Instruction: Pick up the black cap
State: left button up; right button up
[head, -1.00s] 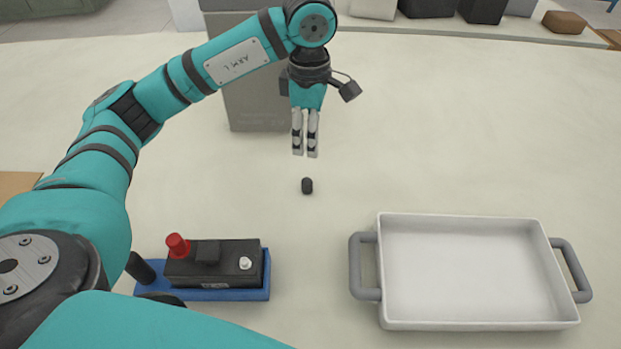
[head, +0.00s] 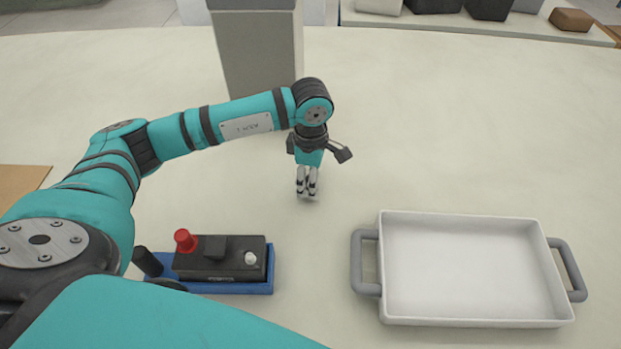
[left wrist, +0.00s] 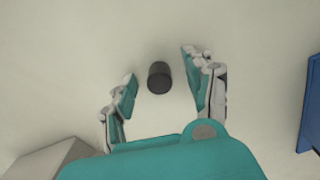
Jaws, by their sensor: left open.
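The black cap (left wrist: 159,77) is a small dark cylinder on the pale table, seen in the left wrist view between the two fingers. My left gripper (left wrist: 160,88) is open, with one finger on each side of the cap and a gap on both sides. In the head view my left gripper (head: 307,196) points down close to the tabletop and hides the cap. My right gripper is not in view.
A black battery (head: 220,265) with a red cap (head: 185,240) and a bare light terminal sits on a blue tray (head: 230,288). A white tray (head: 470,321) with grey handles stands at the right. A grey block (head: 258,55) stands behind.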

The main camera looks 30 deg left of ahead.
pick_arm(q)
jog(key=shift+f, duration=0.1)
jog(key=shift+c, duration=0.4)
jog(key=c, duration=0.8)
